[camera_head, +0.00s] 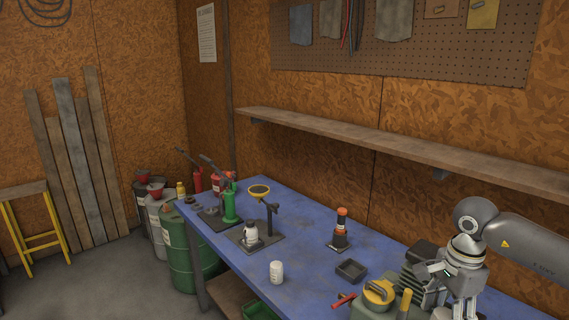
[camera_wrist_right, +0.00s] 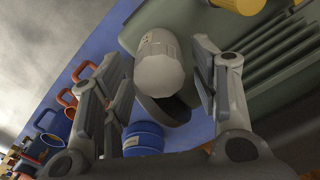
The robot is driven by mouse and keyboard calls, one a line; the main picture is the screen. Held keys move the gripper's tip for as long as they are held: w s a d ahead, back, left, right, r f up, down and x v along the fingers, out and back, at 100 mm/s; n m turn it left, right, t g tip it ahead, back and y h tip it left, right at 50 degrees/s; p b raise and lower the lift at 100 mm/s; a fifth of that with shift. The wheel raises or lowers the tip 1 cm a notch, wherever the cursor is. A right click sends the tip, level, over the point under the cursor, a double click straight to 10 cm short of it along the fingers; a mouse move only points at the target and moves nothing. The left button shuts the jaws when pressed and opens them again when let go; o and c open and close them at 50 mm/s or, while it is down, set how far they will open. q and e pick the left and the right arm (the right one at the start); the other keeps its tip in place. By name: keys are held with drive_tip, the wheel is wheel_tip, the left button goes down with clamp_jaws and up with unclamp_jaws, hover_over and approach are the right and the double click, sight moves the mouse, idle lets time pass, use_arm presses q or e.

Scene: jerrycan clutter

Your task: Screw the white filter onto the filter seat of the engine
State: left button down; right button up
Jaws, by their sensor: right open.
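My right gripper (camera_head: 436,273) is beside the engine (camera_head: 371,309) at the lower right of the head view. In the right wrist view its fingers (camera_wrist_right: 158,58) stand apart, one on each side of a white ribbed filter (camera_wrist_right: 160,68). A dark round piece (camera_wrist_right: 165,108) lies right behind the filter, by the green finned engine body (camera_wrist_right: 262,62). I cannot tell whether the filter is seated on it. A white can (camera_head: 276,272) stands upright on the blue bench in the head view. My left gripper is not in view.
A small dark tray (camera_head: 351,270), a red tool (camera_head: 343,299) and an orange-topped bottle (camera_head: 341,229) are on the bench (camera_head: 305,255). Stands and a green bottle (camera_head: 230,205) are at the far end. A shelf (camera_head: 400,150) overhangs the back. The bench middle is fairly clear.

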drive_tip(key=shift+c, duration=0.3)
drive_tip(key=c, duration=0.8)
drive_tip(key=m, duration=0.5)
drive_tip(key=shift+m, duration=0.5)
drive_tip(key=m, duration=0.4)
drive_tip(key=shift+b, duration=0.3)
drive_tip(key=shift+m, duration=0.3)
drive_tip(key=shift+m, duration=0.5)
drive_tip(key=m, duration=0.3)
drive_tip(key=shift+m, duration=0.3)
